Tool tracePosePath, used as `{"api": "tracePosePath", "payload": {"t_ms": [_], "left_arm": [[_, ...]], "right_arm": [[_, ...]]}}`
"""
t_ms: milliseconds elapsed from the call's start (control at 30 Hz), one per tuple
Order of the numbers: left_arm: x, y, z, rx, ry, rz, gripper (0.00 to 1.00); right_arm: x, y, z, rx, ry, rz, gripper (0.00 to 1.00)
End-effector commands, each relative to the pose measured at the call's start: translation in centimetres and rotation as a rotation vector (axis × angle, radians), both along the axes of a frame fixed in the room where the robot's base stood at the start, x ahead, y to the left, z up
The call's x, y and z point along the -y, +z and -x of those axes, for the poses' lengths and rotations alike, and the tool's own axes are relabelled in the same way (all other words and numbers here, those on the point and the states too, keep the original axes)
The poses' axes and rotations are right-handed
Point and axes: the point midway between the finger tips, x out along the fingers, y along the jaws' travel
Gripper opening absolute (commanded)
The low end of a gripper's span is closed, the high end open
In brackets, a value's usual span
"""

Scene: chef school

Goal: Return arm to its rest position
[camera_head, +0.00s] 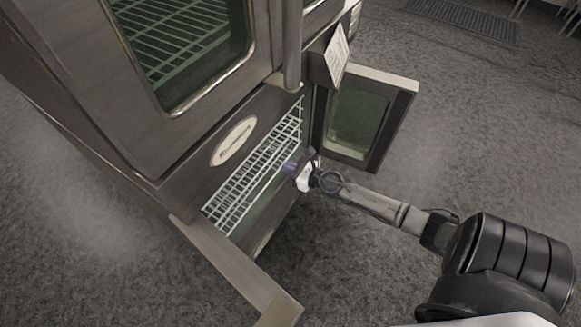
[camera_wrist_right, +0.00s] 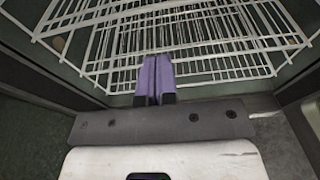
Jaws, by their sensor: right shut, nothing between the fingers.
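My right arm comes in from the right in the head view, and its right gripper (camera_head: 290,168) is at the opening of the lower oven compartment, beside the white wire rack (camera_head: 253,176). In the right wrist view the purple fingers of the gripper (camera_wrist_right: 155,80) are pressed together with nothing between them. They point at the front of the wire rack (camera_wrist_right: 190,42), which fills the upper part of that view. I cannot tell whether the fingertips touch the rack. My left gripper is not in view.
One lower oven door (camera_head: 368,117) stands open just beyond my right gripper. Another door (camera_head: 240,273) stands open on the near side. The upper oven door (camera_head: 180,50) is shut. The grey floor (camera_head: 470,130) is clear to the right.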

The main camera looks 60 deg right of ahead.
Motion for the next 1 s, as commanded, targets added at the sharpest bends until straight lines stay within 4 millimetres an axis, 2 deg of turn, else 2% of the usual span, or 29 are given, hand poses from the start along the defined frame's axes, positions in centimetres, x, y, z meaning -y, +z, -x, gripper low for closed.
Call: {"api": "tracePosePath", "payload": {"t_ms": [400, 567, 667, 833, 900, 1000], "left_arm": [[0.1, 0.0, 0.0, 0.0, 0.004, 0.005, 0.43], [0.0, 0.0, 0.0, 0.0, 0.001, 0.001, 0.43], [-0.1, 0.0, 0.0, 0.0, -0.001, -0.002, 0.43], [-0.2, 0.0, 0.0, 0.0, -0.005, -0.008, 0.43], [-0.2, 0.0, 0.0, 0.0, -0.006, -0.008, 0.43], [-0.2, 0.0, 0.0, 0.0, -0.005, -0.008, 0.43]], "right_arm": [[0.1, 0.2, 0.7, 0.001, -0.002, -0.003, 0.0], [0.3, 0.3, 0.7, 0.002, -0.035, -0.095, 0.0], [2.2, 0.9, 0.6, 0.051, -0.175, -0.245, 0.0], [6.6, 3.4, 1.4, 0.252, -0.544, -0.706, 0.0], [7.5, 4.6, 2.1, 0.352, -0.684, -0.923, 0.0], [7.5, 5.7, 3.5, 0.475, -0.874, -1.239, 0.0]]}}
